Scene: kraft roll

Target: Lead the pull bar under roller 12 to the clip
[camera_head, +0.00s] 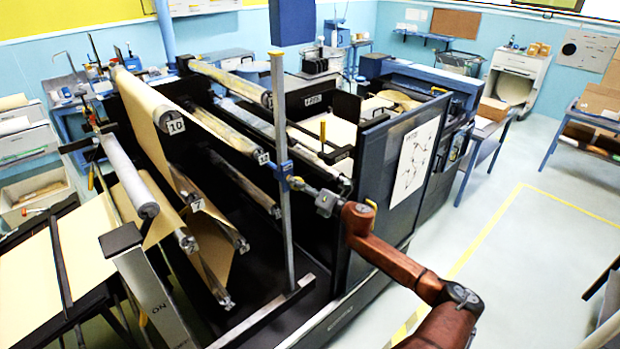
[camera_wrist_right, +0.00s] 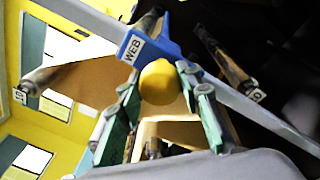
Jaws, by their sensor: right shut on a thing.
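My right gripper (camera_head: 296,183) reaches in from the right to a long grey bar (camera_head: 279,105), which looks upright in the head view. A blue block (camera_head: 283,169) sits on the bar. In the right wrist view the green fingers (camera_wrist_right: 160,90) are shut on a yellow knob (camera_wrist_right: 160,82) in front of the blue block, labelled WEB (camera_wrist_right: 147,50). I cannot tell whether this bar is the pull bar. Roller 12 (camera_head: 228,134) lies just left of the bar, its number tag at the near end. I cannot make out the clip. My left gripper is out of view.
Brown paper (camera_head: 145,110) runs over roller 10 (camera_head: 166,118) and down near roller 7 (camera_head: 187,242). More rollers crowd the dark frame. A blue-grey cabinet (camera_head: 375,195) stands close right of my gripper. Open floor (camera_head: 530,260) lies further right.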

